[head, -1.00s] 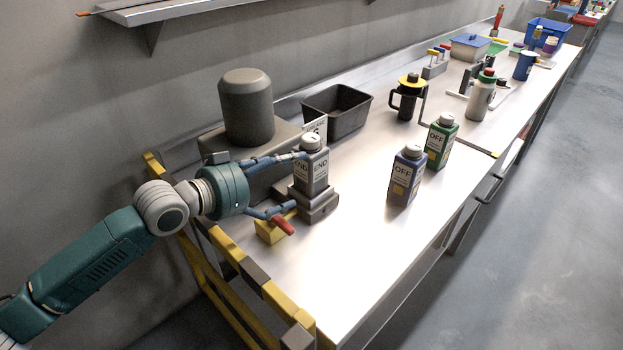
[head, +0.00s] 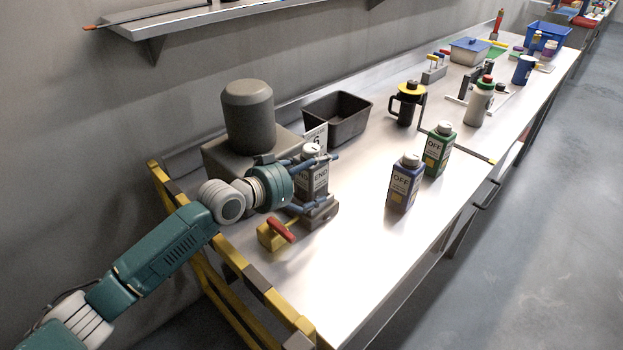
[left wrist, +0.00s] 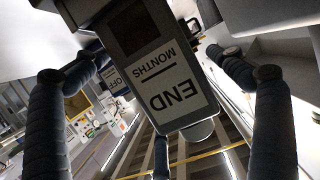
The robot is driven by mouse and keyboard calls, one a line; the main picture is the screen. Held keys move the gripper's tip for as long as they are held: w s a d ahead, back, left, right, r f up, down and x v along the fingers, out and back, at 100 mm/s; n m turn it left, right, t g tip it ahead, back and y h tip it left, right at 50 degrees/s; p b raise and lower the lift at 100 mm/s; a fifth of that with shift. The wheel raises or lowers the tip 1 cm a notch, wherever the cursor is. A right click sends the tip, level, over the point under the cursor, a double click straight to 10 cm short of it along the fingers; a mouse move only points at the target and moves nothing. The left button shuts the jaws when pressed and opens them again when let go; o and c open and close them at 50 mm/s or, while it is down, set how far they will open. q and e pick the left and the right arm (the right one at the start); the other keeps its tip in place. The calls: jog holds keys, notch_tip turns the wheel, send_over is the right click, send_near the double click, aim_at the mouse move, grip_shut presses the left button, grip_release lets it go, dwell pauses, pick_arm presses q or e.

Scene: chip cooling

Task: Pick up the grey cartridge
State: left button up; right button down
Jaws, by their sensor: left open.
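The grey cartridge (head: 315,177) has a white cap and a label reading "END". It stands upright on a grey stepped base (head: 320,212) at the near end of the bench. My left gripper (head: 332,180) is open, with its fingers on either side of the cartridge. In the left wrist view the cartridge (left wrist: 163,75) shows large between the spread fingers, its label reading "END MONTHS". I cannot tell whether any finger touches it. My right gripper is not in view.
A yellow block with a red handle (head: 279,232) sits just in front of the base. A dark grey cylinder (head: 248,115) stands behind it, with a black bin (head: 340,118) beside. Blue (head: 404,183) and green (head: 438,150) "OFF" cartridges stand to the right.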

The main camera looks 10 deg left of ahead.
pick_arm(q)
jog(key=c, duration=1.3)
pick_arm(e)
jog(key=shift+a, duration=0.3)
pick_arm(q)
jog(key=shift+a, duration=0.1)
jog(key=shift+r, duration=0.15)
